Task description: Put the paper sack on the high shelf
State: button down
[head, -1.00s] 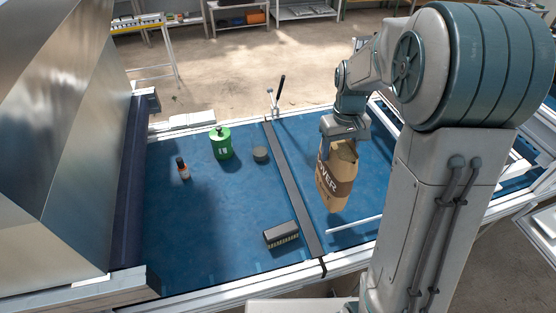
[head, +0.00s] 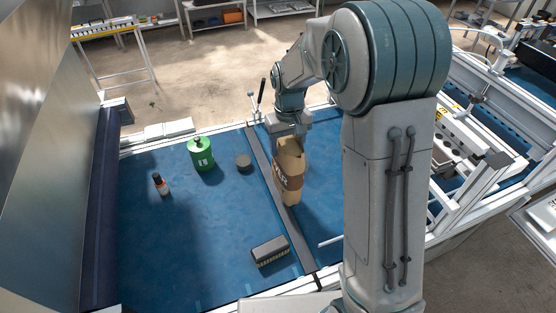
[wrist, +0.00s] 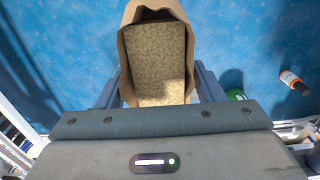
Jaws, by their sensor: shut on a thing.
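The brown paper sack (head: 288,172) hangs upright, slightly tilted, in my gripper (head: 290,136), in front of the dark strip across the blue belt. Its open top and pale granular contents show in the wrist view (wrist: 157,55). My gripper (wrist: 158,92) is shut on the sack, with a finger at each side; the sack hides part of the fingers. I cannot make out which thing is the high shelf; low racks (head: 210,14) stand far back across the floor.
On the blue belt (head: 200,245) are a green canister (head: 201,154), a dark round puck (head: 243,162), a small bottle (head: 161,185), a brush-like block (head: 270,251) and a white rod (head: 329,241). A metal hopper (head: 45,140) stands left; white-framed machinery (head: 470,150) stands right.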

jog(key=shift+w+a+f, duration=0.25)
jog(key=shift+a+f, duration=0.15)
jog(key=shift+a, duration=0.25)
jog(key=shift+w+a+f, duration=0.25)
jog(key=shift+a+f, duration=0.1)
jog(key=shift+a, duration=0.25)
jog(key=shift+f+b, duration=1.4)
jog(key=shift+f, duration=0.6)
jog(key=shift+f, duration=0.2)
jog(key=shift+c, duration=2.1)
grip_release()
jog(key=shift+s, duration=0.1)
jog(key=shift+o, duration=0.2)
jog(key=shift+r, duration=0.15)
